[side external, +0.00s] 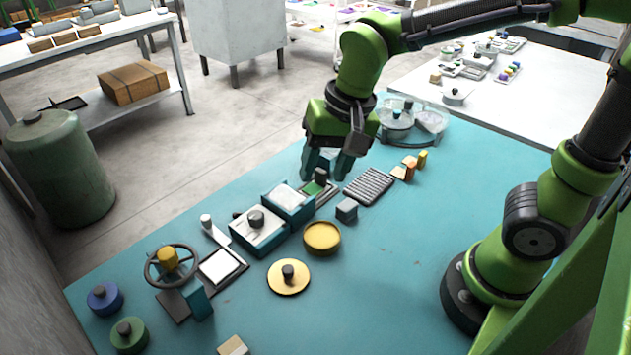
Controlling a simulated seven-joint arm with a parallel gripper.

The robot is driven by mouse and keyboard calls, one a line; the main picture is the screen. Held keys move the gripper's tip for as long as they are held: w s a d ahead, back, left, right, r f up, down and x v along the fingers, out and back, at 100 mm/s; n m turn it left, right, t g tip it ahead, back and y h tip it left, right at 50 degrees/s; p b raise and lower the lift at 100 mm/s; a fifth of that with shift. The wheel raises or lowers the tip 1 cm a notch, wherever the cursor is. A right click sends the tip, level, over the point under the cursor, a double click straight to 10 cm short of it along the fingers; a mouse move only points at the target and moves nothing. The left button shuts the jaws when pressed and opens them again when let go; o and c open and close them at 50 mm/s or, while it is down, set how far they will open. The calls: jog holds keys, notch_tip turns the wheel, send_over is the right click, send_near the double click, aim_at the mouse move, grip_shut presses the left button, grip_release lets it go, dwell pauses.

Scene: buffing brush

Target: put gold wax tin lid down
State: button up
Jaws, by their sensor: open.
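The gold wax tin lid (289,277), a flat yellow disc with a dark knob, lies on the teal table. The open gold tin (322,237) stands just behind it to the right, apart from it. My gripper (328,171) is well behind both, above a small green block with a dark knob (318,182). Its fingers point down and are open, on either side of the dark knob. Whether they touch the knob cannot be told from this view.
Teal boxes (262,229) stand left of the gold tin. A ribbed dark pad (369,187) and grey cube (346,210) are right of my gripper. A handwheel (171,266), blue tin (104,298) and green tin (129,334) stand at left. The table's front right is clear.

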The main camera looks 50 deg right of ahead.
jog(key=s+d+r+n+t, duration=0.3)
jog(key=s+d+r+t, duration=0.1)
jog(key=d, duration=0.4)
jog(key=shift+s+d+t+y, duration=0.3)
jog(key=shift+s, duration=0.6)
